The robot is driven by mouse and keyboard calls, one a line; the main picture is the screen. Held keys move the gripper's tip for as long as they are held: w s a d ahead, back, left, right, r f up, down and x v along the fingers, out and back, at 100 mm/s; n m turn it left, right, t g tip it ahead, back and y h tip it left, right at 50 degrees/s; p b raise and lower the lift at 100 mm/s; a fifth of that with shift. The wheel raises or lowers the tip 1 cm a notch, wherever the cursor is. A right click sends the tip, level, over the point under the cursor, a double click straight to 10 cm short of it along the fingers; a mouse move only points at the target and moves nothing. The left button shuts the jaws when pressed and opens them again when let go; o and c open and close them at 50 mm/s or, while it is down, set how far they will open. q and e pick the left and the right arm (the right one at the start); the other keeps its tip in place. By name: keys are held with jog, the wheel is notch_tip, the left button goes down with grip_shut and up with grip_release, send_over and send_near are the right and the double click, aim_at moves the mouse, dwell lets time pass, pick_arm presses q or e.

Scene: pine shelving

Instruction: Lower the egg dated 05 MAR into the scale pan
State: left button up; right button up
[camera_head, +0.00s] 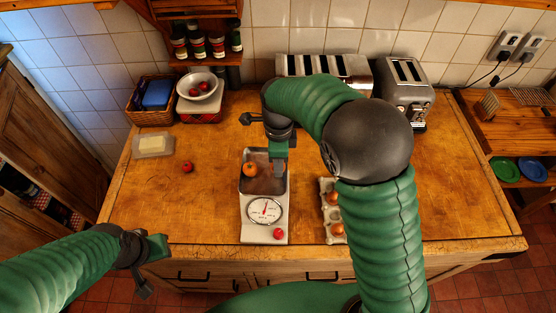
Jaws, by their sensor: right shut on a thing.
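The white kitchen scale (256,233), with a round dial, stands in the middle of the counter. Its grey metal pan (264,188) is at the back of it. My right gripper (278,169) points down over the right part of the pan. It is shut, taken to be on the egg, which its fingers hide; no date shows. A round orange thing (250,170) appears in the pan, left of the gripper. The egg carton (328,213) with brown eggs is right of the scale, partly behind my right arm. My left gripper (148,266) is off the counter's front left; its jaws are unclear.
A small red fruit (187,167) and a butter dish (153,145) lie on the left. A wicker basket (151,115) and a bowl of red fruit (200,85) stand behind. Toasters (405,88) line the back. Counter between dish and scale is mostly clear.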

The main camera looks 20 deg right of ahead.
jog(key=shift+f, duration=0.5)
dwell(0.3)
jog(key=o, duration=0.9)
jog(key=shift+c, duration=0.2)
